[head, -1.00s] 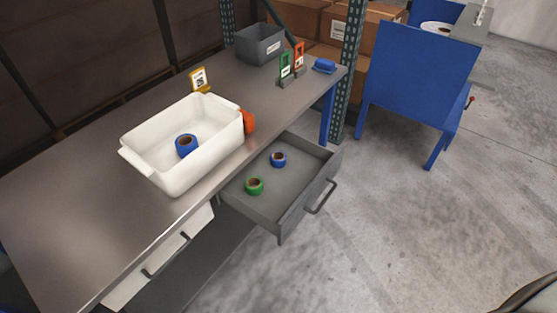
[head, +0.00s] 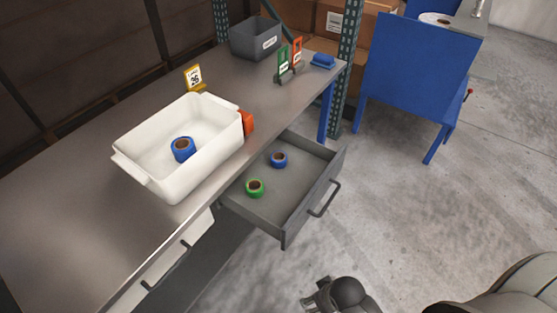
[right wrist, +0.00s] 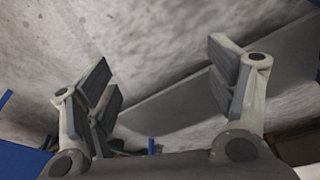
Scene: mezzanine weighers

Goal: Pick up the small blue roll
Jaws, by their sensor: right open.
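A small blue roll (head: 279,160) lies in the open grey drawer (head: 297,206), toward its back. A green roll (head: 255,187) lies nearer in the same drawer. Another blue roll (head: 182,149), looking larger, sits inside the white bin (head: 178,188) on the bench. My right gripper (head: 315,299) shows at the bottom edge of the head view, in front of the drawer and apart from it. In the right wrist view its fingers (right wrist: 160,75) are spread and empty. My left gripper is not in view.
The metal bench (head: 72,210) carries a grey bin (head: 257,40), green (head: 282,66) and orange (head: 297,55) tags, a yellow sign (head: 194,77) and a blue object (head: 323,61). A blue stand (head: 417,75) is at right. Floor right of the drawer is clear.

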